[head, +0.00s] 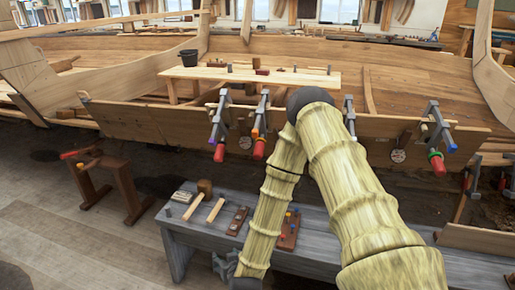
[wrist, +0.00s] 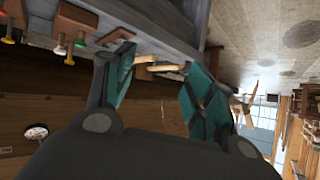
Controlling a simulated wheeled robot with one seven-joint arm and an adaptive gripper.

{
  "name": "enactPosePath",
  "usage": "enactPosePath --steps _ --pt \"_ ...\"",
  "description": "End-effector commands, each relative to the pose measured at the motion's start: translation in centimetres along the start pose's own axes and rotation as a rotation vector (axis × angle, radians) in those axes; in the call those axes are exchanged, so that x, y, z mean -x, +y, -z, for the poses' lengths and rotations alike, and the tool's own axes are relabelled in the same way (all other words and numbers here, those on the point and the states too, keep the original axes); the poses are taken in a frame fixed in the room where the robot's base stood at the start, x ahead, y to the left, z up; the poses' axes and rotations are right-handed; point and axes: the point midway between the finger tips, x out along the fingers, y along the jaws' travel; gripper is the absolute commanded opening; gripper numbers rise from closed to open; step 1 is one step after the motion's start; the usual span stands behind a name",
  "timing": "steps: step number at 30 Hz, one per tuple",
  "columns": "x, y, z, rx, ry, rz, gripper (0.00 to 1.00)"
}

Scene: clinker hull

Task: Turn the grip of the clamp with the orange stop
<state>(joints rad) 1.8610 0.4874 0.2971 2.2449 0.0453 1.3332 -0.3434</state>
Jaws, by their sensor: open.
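Several bar clamps grip the edge of the hull plank (head: 180,124). The second clamp from the left (head: 262,118) has a red grip (head: 259,149) at its lower end. A small coloured stop shows on it; it looks orange, but is too small to be sure. The left clamp (head: 217,120) has a purple stop and a red grip. The right clamp (head: 434,130) has a blue stop and a red grip. My gripper (wrist: 156,78) is open and empty in the wrist view, its teal pads apart, away from these grips. No clamp shows clearly there.
A grey bench (head: 330,238) stands below the hull with mallets (head: 203,190) and small tools on it. A wooden trestle (head: 110,180) stands left. My arm hides part of the plank and a further clamp (head: 349,118). The floor at left is clear.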

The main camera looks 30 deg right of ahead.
Motion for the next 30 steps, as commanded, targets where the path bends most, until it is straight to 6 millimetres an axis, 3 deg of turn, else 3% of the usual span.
enactPosePath --steps 1,6,9,12,15,18,23,30 --pt "-0.2 0.6 3.9 -0.024 0.075 -0.032 0.55" --pt "-0.5 3.9 15.0 -0.081 0.319 -0.164 0.55" --pt "0.2 6.4 20.7 -0.113 0.441 -0.255 0.55" --pt "1.1 8.8 25.1 -0.138 0.534 -0.34 0.55" --pt "2.0 10.7 28.0 -0.157 0.597 -0.406 0.55" --pt "2.7 11.9 29.7 -0.169 0.634 -0.447 0.55" --pt "2.6 12.7 30.8 -0.173 0.653 -0.469 0.55" --pt "0.4 14.1 32.5 -0.174 0.653 -0.469 0.55"
